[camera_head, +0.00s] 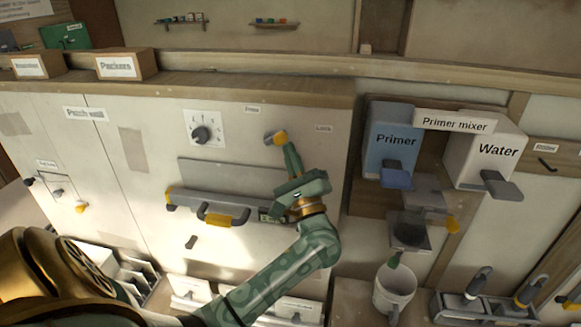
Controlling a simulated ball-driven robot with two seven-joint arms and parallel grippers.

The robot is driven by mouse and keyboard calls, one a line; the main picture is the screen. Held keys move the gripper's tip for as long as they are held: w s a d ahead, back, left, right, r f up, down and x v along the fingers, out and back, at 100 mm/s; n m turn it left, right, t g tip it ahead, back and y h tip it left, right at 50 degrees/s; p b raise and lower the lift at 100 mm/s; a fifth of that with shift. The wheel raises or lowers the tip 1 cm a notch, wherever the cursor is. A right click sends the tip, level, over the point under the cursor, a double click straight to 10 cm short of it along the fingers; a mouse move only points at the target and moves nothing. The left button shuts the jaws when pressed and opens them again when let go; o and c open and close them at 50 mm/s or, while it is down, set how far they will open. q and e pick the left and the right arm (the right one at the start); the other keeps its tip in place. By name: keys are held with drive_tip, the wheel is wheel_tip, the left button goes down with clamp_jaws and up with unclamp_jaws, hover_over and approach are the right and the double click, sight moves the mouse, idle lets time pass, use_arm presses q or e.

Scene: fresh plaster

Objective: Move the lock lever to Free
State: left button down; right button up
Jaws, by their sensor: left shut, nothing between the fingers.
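The lock lever (279,137) is a small grey and yellow piece on the upper part of the pale wall panel. A small label that seems to read Free (252,110) is above and left of it, and a Lock label (323,128) is to its right. My left gripper (290,153) is shut and empty, with its green fingertips just below and right of the lever. I cannot tell whether they touch it. The fingertips hide part of the panel beside the lever. My right gripper is not in view.
A round dial (201,134) is left of the lever. A long grey bar with a yellow grip (217,219) projects below. The Primer box (392,140), Water box (488,155) and a white mug (393,290) are at the right. A wooden ledge (200,85) runs above.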

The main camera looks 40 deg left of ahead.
sight(281, 134)
use_arm(q)
drive_tip(key=n+g+b, duration=0.1)
drive_tip(key=n, duration=0.1)
drive_tip(key=r+n+g+b, duration=0.1)
drive_tip(key=n+g, duration=0.1)
drive_tip(key=shift+r, duration=0.1)
drive_tip(key=r+n+g+h+b, duration=0.1)
drive_tip(key=n, duration=0.1)
drive_tip(key=r+n+g+h+b, duration=0.1)
drive_tip(key=n+b, duration=0.1)
drive_tip(key=a+r+n+g+h+b, duration=0.1)
drive_tip(key=n, duration=0.1)
drive_tip(key=shift+s+g+b, duration=0.25)
drive_tip(key=shift+g+b, duration=0.15)
drive_tip(key=shift+s+a+r+n+g+h+b, duration=0.2)
drive_tip(key=shift+a+r+n+g+h+b, duration=0.1)
drive_tip(key=shift+a+r+n+h+b, duration=0.25)
drive_tip(key=shift+d+n, duration=0.1)
drive_tip(key=shift+n, duration=0.15)
